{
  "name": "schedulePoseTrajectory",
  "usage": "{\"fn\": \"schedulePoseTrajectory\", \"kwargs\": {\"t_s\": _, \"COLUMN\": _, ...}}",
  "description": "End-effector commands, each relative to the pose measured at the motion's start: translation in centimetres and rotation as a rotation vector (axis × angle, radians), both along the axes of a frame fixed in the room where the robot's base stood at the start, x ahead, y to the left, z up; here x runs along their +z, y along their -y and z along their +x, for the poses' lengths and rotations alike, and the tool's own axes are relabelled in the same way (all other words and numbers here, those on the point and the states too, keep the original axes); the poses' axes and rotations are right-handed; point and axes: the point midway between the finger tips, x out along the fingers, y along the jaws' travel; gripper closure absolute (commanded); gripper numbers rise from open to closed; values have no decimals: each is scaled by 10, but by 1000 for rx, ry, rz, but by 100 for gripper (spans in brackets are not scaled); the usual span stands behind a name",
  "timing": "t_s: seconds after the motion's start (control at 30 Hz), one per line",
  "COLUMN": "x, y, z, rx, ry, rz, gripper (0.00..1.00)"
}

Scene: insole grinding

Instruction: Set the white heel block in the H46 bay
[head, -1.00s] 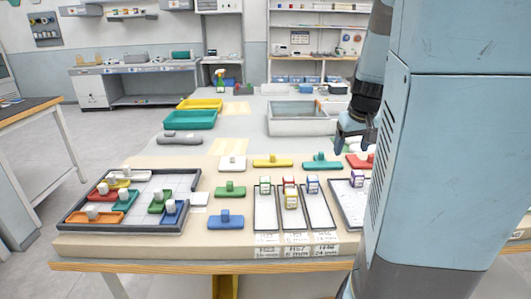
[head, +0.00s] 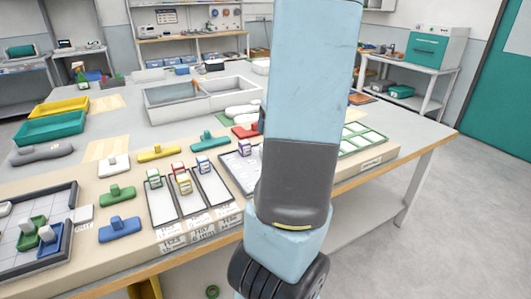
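Three narrow white bays with dark rims stand side by side near the table's front edge: left (head: 163,209), middle (head: 190,203), right (head: 215,190). Their front labels are too small to read surely, so I cannot tell which is H46. Small white blocks with coloured tops stand at the bays' far ends: green (head: 154,178), red (head: 177,168), yellow (head: 184,185) and blue (head: 203,165). A purple-marked one (head: 244,148) stands on a wider tray to the right. A white handled piece (head: 113,166) lies left of them. I cannot tell which is the white heel block. My gripper is hidden or out of frame.
My arm blocks the right-middle of the table. Blue (head: 120,229), green (head: 117,193), yellow (head: 158,153) and teal (head: 208,141) handled pieces lie around the bays. A dark-rimmed tray (head: 72,197) is at left, a grey basin (head: 150,105) behind. A green-and-white tray (head: 365,139) is at right.

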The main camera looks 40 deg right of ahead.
Motion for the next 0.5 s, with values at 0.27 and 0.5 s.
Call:
{"fn": "schedulePoseTrajectory", "kwargs": {"t_s": 0.27, "x": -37, "y": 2, "z": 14, "rx": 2, "ry": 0, "rz": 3, "gripper": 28}}
{"fn": "schedulePoseTrajectory", "kwargs": {"t_s": 0.5, "x": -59, "y": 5, "z": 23, "rx": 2, "ry": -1, "rz": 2, "gripper": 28}}
